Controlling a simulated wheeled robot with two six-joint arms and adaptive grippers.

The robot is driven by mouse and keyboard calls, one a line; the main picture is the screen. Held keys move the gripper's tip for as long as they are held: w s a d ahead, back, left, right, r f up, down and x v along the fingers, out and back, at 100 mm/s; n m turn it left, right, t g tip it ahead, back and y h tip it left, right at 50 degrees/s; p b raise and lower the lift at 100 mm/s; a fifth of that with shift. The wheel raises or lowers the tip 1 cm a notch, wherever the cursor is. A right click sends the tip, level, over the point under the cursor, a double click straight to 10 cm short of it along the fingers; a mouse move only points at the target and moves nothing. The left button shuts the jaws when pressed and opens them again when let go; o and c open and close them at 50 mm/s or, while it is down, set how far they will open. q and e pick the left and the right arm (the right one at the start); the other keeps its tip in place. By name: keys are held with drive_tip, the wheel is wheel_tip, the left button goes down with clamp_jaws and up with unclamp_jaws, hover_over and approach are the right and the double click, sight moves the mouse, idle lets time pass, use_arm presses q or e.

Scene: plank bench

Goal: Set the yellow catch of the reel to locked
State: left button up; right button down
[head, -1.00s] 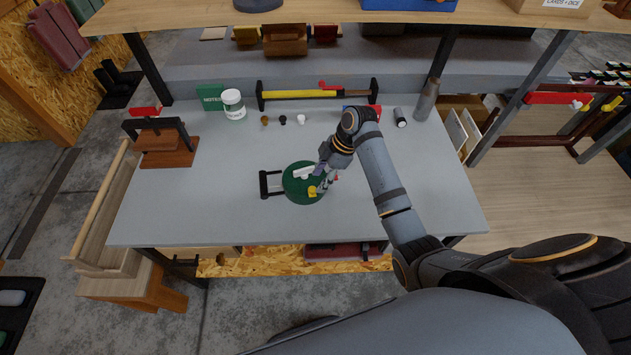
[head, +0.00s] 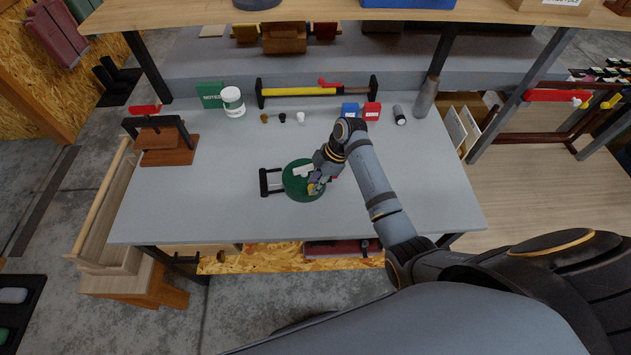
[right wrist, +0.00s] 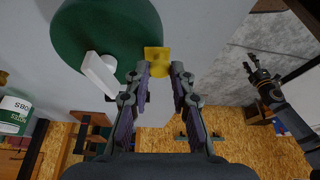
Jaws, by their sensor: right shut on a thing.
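The green reel (head: 296,190) lies on the grey bench top, with a black frame handle (head: 264,182) on its left and a white lever (head: 302,171) on top. Its yellow catch (head: 310,188) is at the near right edge, partly covered by my right gripper (head: 318,187). In the right wrist view the yellow catch (right wrist: 154,58) lies at the fingertips of my right gripper (right wrist: 161,72), which is shut on it. The white lever (right wrist: 99,72) is beside it. My left gripper (right wrist: 257,72) shows at the right of the right wrist view, fingers apart and empty, away from the reel.
A brown press (head: 166,150) stands at left. The bench around the reel is clear.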

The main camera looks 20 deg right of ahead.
sight(306, 193)
drive_tip(key=shift+a, duration=0.1)
drive_tip(key=a, duration=0.3)
drive_tip(key=shift+w+r+p, duration=0.1)
drive_tip(key=shift+w+p, duration=0.15)
drive_tip(key=shift+p, duration=0.15)
drive_tip(key=shift+w, duration=0.1)
drive_tip(key=c, duration=1.1)
unclamp_jaws()
drive_tip(key=v, duration=1.2)
